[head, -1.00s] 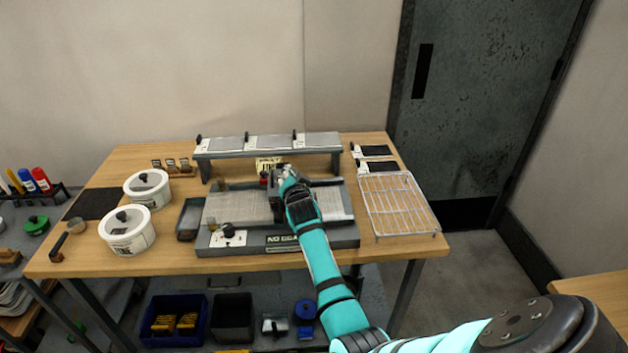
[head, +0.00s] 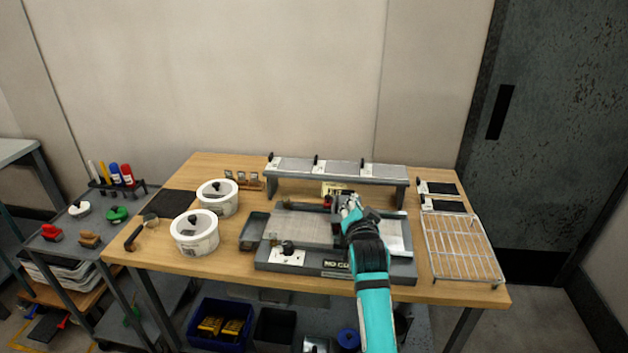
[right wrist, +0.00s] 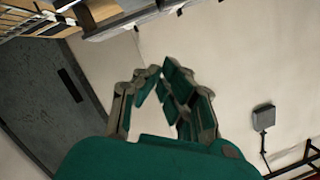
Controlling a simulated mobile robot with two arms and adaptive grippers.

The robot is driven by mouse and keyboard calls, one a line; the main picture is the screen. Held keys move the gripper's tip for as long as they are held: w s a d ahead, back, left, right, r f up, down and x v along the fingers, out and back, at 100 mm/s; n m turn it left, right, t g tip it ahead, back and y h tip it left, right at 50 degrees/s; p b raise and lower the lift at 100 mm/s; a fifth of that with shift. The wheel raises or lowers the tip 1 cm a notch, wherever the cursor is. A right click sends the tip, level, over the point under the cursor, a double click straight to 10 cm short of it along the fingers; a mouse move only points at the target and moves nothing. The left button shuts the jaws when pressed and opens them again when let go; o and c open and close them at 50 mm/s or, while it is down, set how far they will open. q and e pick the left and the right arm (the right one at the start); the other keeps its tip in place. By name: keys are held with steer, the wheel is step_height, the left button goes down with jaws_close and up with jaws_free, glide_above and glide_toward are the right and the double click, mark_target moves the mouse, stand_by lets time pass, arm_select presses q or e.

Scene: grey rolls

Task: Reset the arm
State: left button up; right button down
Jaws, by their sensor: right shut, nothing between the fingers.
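My right gripper (head: 350,206) is in front of the grey flat-topped machine (head: 385,270) in the head view and hides part of it. In the right wrist view the gripper (right wrist: 160,68) has its fingertips close together, with nothing between them. Behind the fingers is plain wall, with the table edge and door tilted at the left. I cannot tell the gripper's exact height above the machine. My left gripper is not in view.
On the wooden table are two white lidded tubs (head: 218,198) (head: 195,233), a raised grey shelf (head: 340,168) behind the machine, and a wire rack (head: 462,248) at the right. A side cart (head: 75,235) stands left. A dark door (head: 540,130) is at the right.

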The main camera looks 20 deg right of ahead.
steer(key=s+a+f+n+g+y, duration=0.2)
steer(key=s+a+f+n, duration=0.1)
steer(key=s+f, duration=0.35)
steer(key=s+a+f+n+g+y, duration=0.1)
steer(key=s+a+f+n+g, duration=0.15)
steer(key=s+f+n, duration=0.4)
steer(key=s+a+f+n+g+y, duration=0.1)
steer(key=s+a+f+n+g, duration=0.15)
steer(key=s, duration=0.55)
steer(key=s+a+f+n+g+y, duration=0.15)
steer(key=s+a, duration=0.25)
steer(key=s, duration=0.4)
steer(key=s+a+f+n+g+y, duration=0.1)
steer(key=s+a+f+g, duration=0.2)
steer(key=s, duration=0.5)
step_height(320, 180, down, 26)
steer(key=s+g, duration=0.1)
steer(key=s, duration=0.2)
steer(key=s+d+f+g, duration=0.1)
steer(key=s+d+f, duration=0.1)
steer(key=s+f, duration=1.2)
steer(key=shift+s+d, duration=0.15)
steer(key=shift+s, duration=0.6)
